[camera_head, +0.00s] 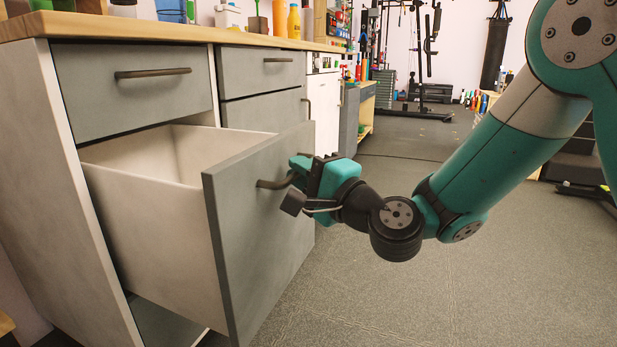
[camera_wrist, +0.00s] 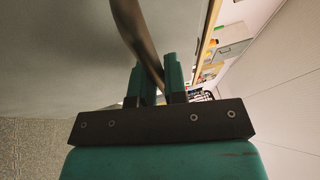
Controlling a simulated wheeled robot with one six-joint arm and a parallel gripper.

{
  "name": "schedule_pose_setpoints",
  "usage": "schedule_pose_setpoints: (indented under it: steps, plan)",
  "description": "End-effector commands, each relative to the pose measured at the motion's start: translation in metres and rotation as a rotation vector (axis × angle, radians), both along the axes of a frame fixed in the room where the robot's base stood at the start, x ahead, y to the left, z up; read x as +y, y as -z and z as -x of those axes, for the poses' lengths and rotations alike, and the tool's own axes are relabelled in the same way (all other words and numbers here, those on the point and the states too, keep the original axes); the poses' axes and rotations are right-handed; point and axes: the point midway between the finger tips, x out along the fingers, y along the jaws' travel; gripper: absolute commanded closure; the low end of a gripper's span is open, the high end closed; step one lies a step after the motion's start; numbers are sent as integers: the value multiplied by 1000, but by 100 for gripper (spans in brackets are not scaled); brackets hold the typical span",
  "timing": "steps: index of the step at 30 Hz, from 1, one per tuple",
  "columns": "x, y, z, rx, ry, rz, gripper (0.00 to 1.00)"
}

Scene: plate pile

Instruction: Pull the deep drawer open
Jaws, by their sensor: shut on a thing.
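The deep drawer (camera_head: 262,225) stands pulled well out of the wooden-topped cabinet, below a shut shallow drawer. Its grey front faces my arm, and the part of its inside that shows looks empty. My gripper (camera_head: 297,170) is shut on the drawer's dark bar handle (camera_head: 270,184). In the wrist view the handle (camera_wrist: 138,40) runs down between the two fingers of my gripper (camera_wrist: 160,80). The far end of the handle is hidden behind my gripper in the head view.
The cabinet (camera_head: 60,180) has a shut upper drawer (camera_head: 135,88) and more shut drawers to the right. Bottles and small items stand on its top (camera_head: 150,30). The grey floor (camera_head: 400,300) in front of the drawer is clear. Gym gear stands far back.

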Motion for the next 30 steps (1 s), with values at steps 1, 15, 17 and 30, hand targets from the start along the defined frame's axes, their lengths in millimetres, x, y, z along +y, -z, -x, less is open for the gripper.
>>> schedule_pose_setpoints:
  steps: [1,15,17,30]
  plan:
    - [-2,1,0,-3,5,1,100]
    - [-2,-1,2,-3,3,-1,78]
    - [-2,-1,2,-2,0,-1,64]
    - [-3,5,8,-2,-13,0,63]
